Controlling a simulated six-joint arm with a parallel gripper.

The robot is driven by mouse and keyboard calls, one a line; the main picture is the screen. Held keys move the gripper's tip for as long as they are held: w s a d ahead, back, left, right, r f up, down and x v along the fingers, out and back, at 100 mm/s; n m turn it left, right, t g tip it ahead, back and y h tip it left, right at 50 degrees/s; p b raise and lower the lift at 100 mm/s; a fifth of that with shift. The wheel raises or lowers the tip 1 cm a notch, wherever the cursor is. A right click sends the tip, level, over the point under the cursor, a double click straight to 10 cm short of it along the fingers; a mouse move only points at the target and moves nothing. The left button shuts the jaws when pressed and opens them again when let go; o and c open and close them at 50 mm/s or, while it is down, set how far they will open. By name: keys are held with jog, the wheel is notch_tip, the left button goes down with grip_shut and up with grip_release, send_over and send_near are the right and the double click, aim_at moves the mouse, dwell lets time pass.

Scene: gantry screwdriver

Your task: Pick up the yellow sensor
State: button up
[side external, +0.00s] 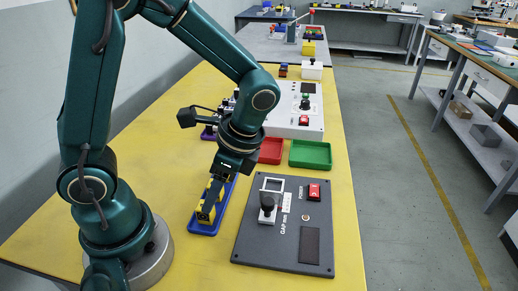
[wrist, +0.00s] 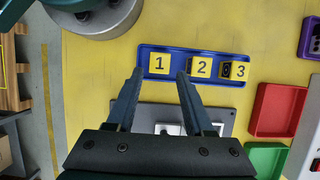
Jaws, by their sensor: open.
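A blue tray (wrist: 150,48) on the yellow table holds a row of yellow blocks marked 1 (wrist: 159,64), 2 (wrist: 200,67) and 3 (wrist: 240,71). I cannot tell which piece, if any, is the yellow sensor. A small dark face shows beside the 3. My gripper (wrist: 160,74) is open and empty in the wrist view, its fingertips either side of block 1. In the side view my gripper (side external: 212,192) points down at the near end of the blue tray (side external: 203,230). Whether the fingers touch the block is unclear.
A dark panel (side external: 253,238) with a black knob and red switch lies right of the tray. A red tray (side external: 271,150) and a green tray (side external: 310,155) lie behind it. A white control box (side external: 312,128) stands farther back. Bare yellow table lies left of the tray.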

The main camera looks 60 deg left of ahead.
jog(key=shift+x, duration=2.5)
grip_shut()
